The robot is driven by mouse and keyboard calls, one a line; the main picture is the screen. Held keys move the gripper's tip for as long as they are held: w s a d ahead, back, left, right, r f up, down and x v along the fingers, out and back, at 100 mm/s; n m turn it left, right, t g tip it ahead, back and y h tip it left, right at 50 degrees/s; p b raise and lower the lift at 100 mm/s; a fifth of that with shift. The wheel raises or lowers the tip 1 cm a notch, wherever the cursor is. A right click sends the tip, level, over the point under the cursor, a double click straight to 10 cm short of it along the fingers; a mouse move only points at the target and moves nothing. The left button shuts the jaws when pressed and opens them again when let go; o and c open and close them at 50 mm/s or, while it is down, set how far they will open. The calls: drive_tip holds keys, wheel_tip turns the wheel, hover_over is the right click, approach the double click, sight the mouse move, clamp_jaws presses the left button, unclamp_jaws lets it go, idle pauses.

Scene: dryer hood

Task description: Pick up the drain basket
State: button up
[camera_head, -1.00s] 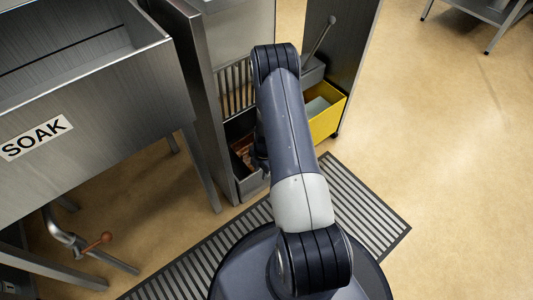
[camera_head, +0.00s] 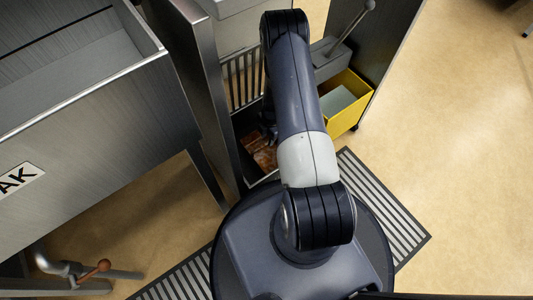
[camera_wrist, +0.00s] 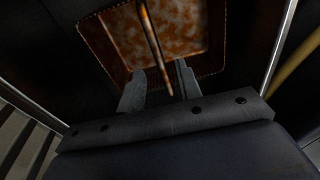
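The drain basket (camera_wrist: 188,32) is a square, rusty brown-and-white basket with a dotted rim, at the top of the wrist view. A thin rusty handle bar runs down from it between the fingers. It also shows partly in the head view (camera_head: 264,158), low in a dark recess behind a metal panel. My gripper (camera_wrist: 160,86) is open, its two grey fingers apart on either side of the bar, which is nearer the right finger. I cannot tell whether a finger touches it. In the head view my arm hides most of the gripper.
A steel sink (camera_head: 100,110) with a partly cut-off sign stands at left. A steel panel (camera_head: 205,85) borders the recess on the left. A yellow bin (camera_head: 347,117) and a dark panel (camera_head: 372,45) stand at right. A striped floor mat (camera_head: 385,210) lies in front; the right floor is clear.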

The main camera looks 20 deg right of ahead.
sight(267, 143)
drive_tip(key=f, duration=0.1)
drive_tip(key=f+b, duration=0.1)
drive_tip(key=f, duration=0.1)
drive_tip(key=f+b, duration=0.1)
drive_tip(key=f, duration=0.1)
drive_tip(key=shift+s+a, duration=0.1)
drive_tip(key=shift+a, duration=0.2)
drive_tip(key=shift+c, duration=0.3)
clamp_jaws()
idle(0.8)
